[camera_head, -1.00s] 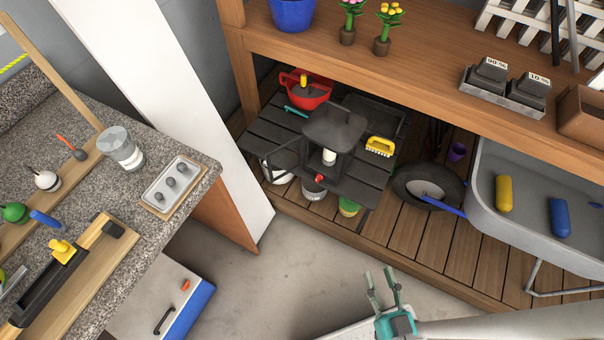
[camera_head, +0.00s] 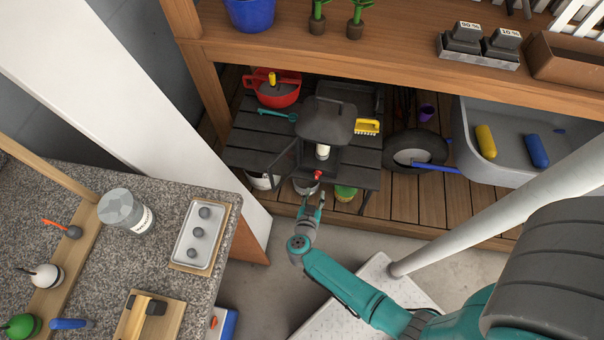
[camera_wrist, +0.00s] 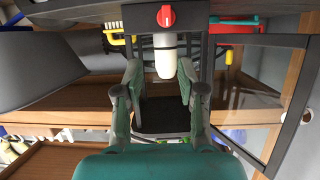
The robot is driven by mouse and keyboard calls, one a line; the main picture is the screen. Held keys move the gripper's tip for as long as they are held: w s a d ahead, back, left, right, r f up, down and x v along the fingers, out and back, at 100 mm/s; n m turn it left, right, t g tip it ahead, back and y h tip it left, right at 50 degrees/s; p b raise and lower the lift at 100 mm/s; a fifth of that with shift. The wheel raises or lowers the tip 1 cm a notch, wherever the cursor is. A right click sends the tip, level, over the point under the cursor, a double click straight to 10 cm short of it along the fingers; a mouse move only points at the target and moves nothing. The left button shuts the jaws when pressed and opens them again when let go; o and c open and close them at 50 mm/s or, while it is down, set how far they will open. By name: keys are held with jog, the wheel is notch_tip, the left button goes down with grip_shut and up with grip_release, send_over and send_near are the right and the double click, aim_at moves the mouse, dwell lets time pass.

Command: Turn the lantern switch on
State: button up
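The dark lantern (camera_head: 327,119) stands on a black slatted table (camera_head: 258,140) under the wooden workbench. Its glazed door hangs open to the left in the head view, and a white candle-like tube (camera_head: 322,151) shows inside. A red switch (camera_head: 317,175) sits at the front of the lantern's base. It also shows at the top of the wrist view (camera_wrist: 166,16), beside the white tube (camera_wrist: 165,55). My gripper (camera_head: 311,206) is just in front of the switch, apart from it. In the wrist view my gripper (camera_wrist: 160,78) has its fingers spread with nothing held between them.
A red pot (camera_head: 277,95), a teal tool (camera_head: 279,115) and a yellow brush (camera_head: 367,127) lie around the lantern. Cans stand under the table. A wheelbarrow (camera_head: 505,175) is on the right.

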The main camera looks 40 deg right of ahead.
aim_at(317, 176)
jog(key=x, duration=0.7)
jog(key=a+f+x, duration=0.1)
jog(key=x, duration=0.3)
jog(key=shift+w+d+f, duration=0.1)
jog(key=shift+w+f, duration=0.05)
jog(key=shift+w, duration=0.35)
grip_shut()
